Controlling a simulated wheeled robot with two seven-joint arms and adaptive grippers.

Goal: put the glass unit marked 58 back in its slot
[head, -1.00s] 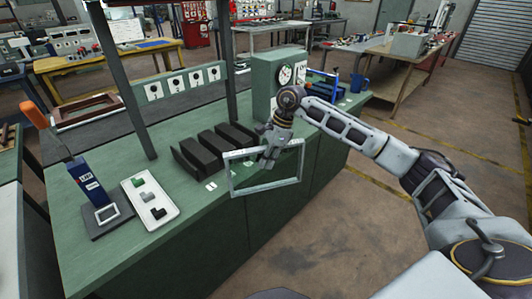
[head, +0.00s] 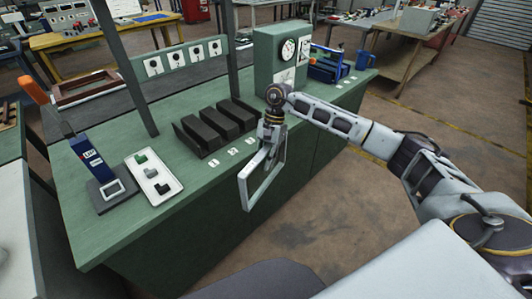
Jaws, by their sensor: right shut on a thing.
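My right gripper (head: 270,141) is shut on the top of a pale rectangular frame with a clear middle, the glass unit (head: 244,192). The unit hangs upright, turned steeply to the view, in front of the green bench's front edge. No mark 58 can be read on it. A black rack (head: 213,127) with several upright dividers and slots between them stands on the bench, left of and behind the unit. White labels (head: 232,152) that look like 1, 2 and 3 lie in front of the rack. The unit is apart from the rack. My left gripper is not in view.
On the green bench (head: 150,222), a white tray (head: 154,180) with small blocks and a blue upright device (head: 90,158) stand at left. A dark bench post (head: 126,75) rises behind the rack's left side.

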